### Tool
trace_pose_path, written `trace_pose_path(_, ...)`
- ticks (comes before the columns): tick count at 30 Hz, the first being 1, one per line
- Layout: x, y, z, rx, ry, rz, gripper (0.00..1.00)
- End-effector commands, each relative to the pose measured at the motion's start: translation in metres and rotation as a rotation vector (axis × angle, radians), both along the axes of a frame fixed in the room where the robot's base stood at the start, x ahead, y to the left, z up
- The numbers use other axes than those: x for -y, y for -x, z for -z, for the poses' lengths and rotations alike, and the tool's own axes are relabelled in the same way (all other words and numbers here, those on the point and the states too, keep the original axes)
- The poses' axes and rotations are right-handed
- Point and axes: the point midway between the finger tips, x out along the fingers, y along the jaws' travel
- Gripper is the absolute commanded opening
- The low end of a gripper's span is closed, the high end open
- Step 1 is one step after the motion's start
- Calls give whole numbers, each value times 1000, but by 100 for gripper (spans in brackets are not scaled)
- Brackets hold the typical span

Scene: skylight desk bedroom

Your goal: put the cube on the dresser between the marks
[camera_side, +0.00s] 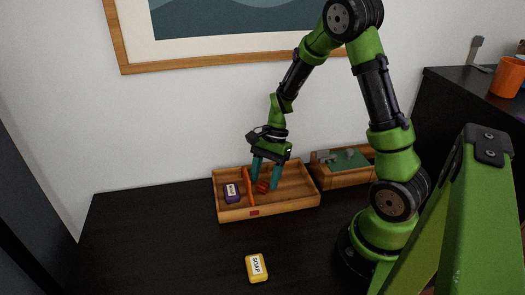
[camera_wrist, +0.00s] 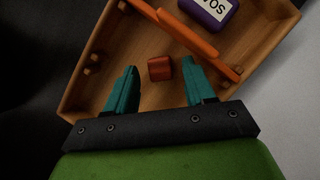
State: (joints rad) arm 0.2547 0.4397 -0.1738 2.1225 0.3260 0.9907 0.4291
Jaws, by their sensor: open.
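The red-orange cube (camera_side: 262,187) lies on the floor of a wooden tray (camera_side: 285,206), to the right of the tray's orange divider (camera_side: 249,188). In the wrist view the cube (camera_wrist: 160,69) sits between the tips of my teal fingers, with a gap on each side. My gripper (camera_side: 266,178) is open, pointing down into the tray; it also shows in the wrist view (camera_wrist: 160,75). The tray stands on a black surface (camera_side: 150,240). I cannot make out any marks for certain.
A purple soap box (camera_side: 232,193) lies left of the divider. A yellow soap box (camera_side: 256,268) lies in front of the tray. A second wooden box (camera_side: 345,178) with a green inside stands to the right. An orange cup (camera_side: 508,77) stands on higher black furniture. The left surface is clear.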

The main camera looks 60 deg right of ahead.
Motion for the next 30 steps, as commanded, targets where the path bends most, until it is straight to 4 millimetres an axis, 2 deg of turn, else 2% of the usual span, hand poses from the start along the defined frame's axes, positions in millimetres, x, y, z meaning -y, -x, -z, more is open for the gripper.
trace_pose_path(6, 16, -1, -37, 4, 2, 3, 54)
trace_pose_path(12, 23, 0, -58, 5, 2, -1, 54)
trace_pose_path(15, 21, 0, -68, 29, 11, -29, 54)
trace_pose_path(17, 15, 1, -78, 65, 24, -68, 54)
trace_pose_path(22, -22, 13, -130, 290, 124, -326, 54)
trace_pose_path(27, -59, 40, -177, 547, 278, -635, 54)
trace_pose_path(30, -75, 57, -195, 680, 373, -791, 54)
